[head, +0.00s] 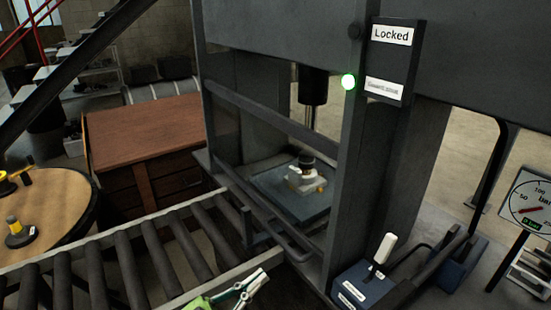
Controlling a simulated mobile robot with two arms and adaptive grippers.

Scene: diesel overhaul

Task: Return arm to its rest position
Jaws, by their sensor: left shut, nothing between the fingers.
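My left gripper (257,279) shows at the bottom middle of the head view, with only its green and silver front part in the picture. It is shut with nothing held, in front of the press and by the near end of the roller conveyor's rail. Most of my left arm is outside the picture. My right gripper is not in view.
The dark press frame (343,180) has a "Locked" sign (392,35) and a lit green lamp (348,81). A small light part (306,181) sits on its bed under the ram. A roller conveyor (157,260), a white-handled lever (383,249) and a gauge (530,206) stand nearby.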

